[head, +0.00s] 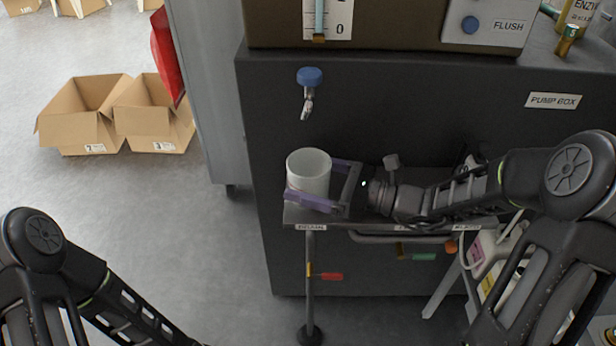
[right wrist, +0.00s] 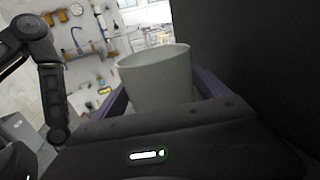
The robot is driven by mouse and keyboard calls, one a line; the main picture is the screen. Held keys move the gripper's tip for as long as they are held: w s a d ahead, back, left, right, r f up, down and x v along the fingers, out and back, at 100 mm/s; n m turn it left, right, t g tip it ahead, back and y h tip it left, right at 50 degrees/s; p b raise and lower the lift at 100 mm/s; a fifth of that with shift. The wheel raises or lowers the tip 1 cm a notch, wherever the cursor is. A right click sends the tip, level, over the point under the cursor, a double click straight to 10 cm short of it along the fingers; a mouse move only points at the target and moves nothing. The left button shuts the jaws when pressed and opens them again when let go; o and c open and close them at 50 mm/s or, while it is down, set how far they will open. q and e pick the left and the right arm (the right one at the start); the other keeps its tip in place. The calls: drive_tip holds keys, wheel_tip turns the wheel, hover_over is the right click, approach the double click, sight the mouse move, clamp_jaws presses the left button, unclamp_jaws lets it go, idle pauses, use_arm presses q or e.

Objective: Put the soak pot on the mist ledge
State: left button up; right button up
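The soak pot, a pale grey-green open cup (head: 309,172), stands upright over the left end of a dark shelf (head: 380,221), under a tap. It also shows in the right wrist view (right wrist: 158,82). My right gripper (head: 312,190) reaches in from the right, its purple fingers on either side of the pot and apparently against its wall. The near finger hides the pot's base, so I cannot tell if it rests on the shelf. The shelf's labels are too small to read surely, so I cannot tell which part is the mist ledge. My left gripper is out of view.
A blue-knobbed tap (head: 309,78) hangs above the pot from the dark pump box (head: 420,100). Cardboard boxes (head: 85,115) sit on the floor at left. A grey cabinet (head: 212,90) stands beside the pump box. Bottles (head: 490,255) stand at lower right. Floor left of the shelf is clear.

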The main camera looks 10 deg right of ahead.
drive_tip(key=shift+o, duration=0.9)
drive_tip(key=shift+r, duration=0.1)
drive_tip(key=shift+d, duration=0.15)
drive_tip(key=p+v, duration=0.1)
drive_tip(key=v, duration=1)
drive_tip(key=shift+s+d, duration=0.25)
drive_tip(key=shift+d, duration=0.1)
